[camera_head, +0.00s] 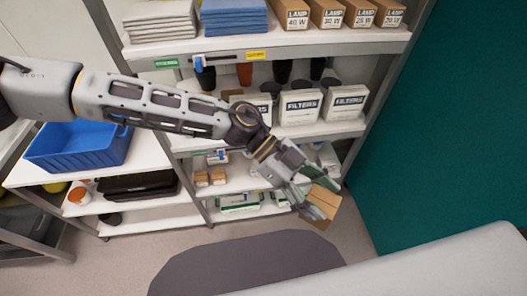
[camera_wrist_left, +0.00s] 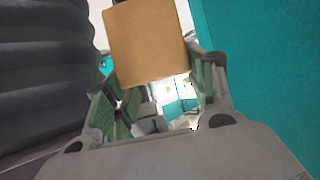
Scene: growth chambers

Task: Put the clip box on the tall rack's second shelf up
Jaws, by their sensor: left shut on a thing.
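My left gripper (camera_head: 307,203) reaches across the front of the tall rack and is shut on a brown cardboard box (camera_head: 323,203), taken to be the clip box. In the left wrist view the box (camera_wrist_left: 147,42) sits between the green-padded fingers (camera_wrist_left: 152,100). In the head view the box is tilted and held in front of the rack's lower right end. The tall rack has several white shelves; a low shelf (camera_head: 240,184) shows behind my left arm, with small brown boxes (camera_head: 210,177) on it. My right gripper is not in view.
Filter boxes (camera_head: 300,108) and dark pots fill a middle shelf. Lamp boxes (camera_head: 328,13) and folded cloths (camera_head: 160,20) fill the shelf above. A blue bin (camera_head: 80,145) stands on the lower rack at left. A teal wall (camera_head: 450,130) stands close at right.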

